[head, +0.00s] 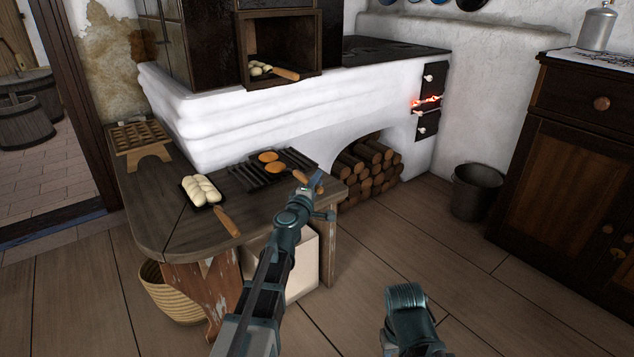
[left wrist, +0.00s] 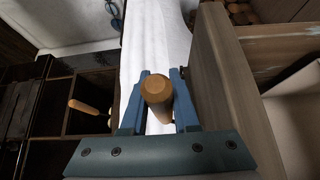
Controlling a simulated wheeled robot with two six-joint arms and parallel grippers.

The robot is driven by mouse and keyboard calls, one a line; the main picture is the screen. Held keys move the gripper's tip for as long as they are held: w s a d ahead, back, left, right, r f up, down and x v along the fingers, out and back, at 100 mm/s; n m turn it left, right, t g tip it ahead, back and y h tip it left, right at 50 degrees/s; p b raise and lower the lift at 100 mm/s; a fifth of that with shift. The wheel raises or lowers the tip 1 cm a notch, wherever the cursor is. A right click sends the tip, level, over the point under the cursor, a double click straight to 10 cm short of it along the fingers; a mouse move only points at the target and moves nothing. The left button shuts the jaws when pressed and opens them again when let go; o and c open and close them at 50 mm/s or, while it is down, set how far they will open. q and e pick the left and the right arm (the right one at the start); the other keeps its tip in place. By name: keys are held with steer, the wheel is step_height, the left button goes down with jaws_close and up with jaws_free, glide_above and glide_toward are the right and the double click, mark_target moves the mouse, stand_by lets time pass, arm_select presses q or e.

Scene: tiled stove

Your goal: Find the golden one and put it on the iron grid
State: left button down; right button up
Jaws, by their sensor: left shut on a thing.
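Golden loaves (head: 268,157) lie on a dark tray over the iron grid (head: 243,178) on the wooden bench. Whether the tray rests on the grid or hangs just above it, I cannot tell. My left gripper (head: 315,181) is shut on the tray's wooden handle (head: 300,176). In the left wrist view the handle (left wrist: 157,92) shows end-on between the blue fingers; the loaves are hidden there. A tray of pale loaves (head: 201,189) lies on the bench at left. Another pan of pale loaves (head: 260,69) is in the open oven.
A wooden rack (head: 140,138) stands at the bench's back left. The white stove wall (head: 200,125) rises behind the grid. Glowing fire shows at a small stove door (head: 428,101). A dark bucket (head: 474,191) stands on the floor at right.

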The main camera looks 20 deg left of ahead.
arm_select(q)
steer(key=shift+f, duration=0.1)
arm_select(e)
steer(key=shift+f, duration=0.1)
stand_by(0.3)
arm_select(q)
steer(key=c, duration=0.6)
jaws_free()
steer(key=shift+s, duration=0.1)
